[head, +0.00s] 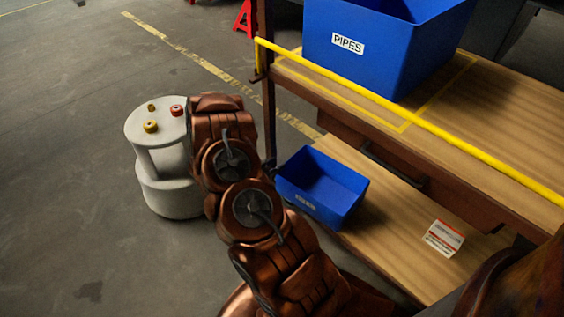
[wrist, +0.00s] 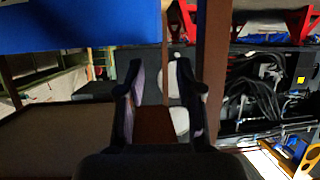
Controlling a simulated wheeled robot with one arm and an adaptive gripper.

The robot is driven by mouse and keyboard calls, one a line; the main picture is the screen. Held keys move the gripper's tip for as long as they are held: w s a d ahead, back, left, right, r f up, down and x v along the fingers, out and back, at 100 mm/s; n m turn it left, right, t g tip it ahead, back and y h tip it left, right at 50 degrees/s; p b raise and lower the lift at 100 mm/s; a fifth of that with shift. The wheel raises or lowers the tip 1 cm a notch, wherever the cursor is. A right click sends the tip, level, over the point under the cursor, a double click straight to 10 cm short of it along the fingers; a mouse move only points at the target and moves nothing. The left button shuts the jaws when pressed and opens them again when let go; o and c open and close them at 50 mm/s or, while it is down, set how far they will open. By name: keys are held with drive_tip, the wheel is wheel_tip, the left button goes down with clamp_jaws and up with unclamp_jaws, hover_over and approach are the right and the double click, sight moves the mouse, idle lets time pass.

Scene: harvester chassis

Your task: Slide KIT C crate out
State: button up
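A small open blue crate (head: 318,207) stands on the lower wooden shelf, at its left end. It has a small label on its front that is too blurred to read, so I cannot confirm it is KIT C. It looks empty from above. My gripper (wrist: 158,72) shows in the wrist view with its two dark fingers spread and nothing seen between them. In the head view my arm hides the fingers. A blue surface (wrist: 80,24) fills the upper left of the wrist view; I cannot tell which crate it is.
A large blue crate marked PIPES (head: 390,45) stands on the upper shelf behind a yellow rail (head: 420,122). A drawer with a dark handle (head: 393,165) sits beneath. A red-and-white label (head: 444,238) lies on the lower shelf (head: 385,250). A white round stand (head: 160,165) is left of my arm.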

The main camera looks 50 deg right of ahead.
drive_tip(key=shift+v, duration=1)
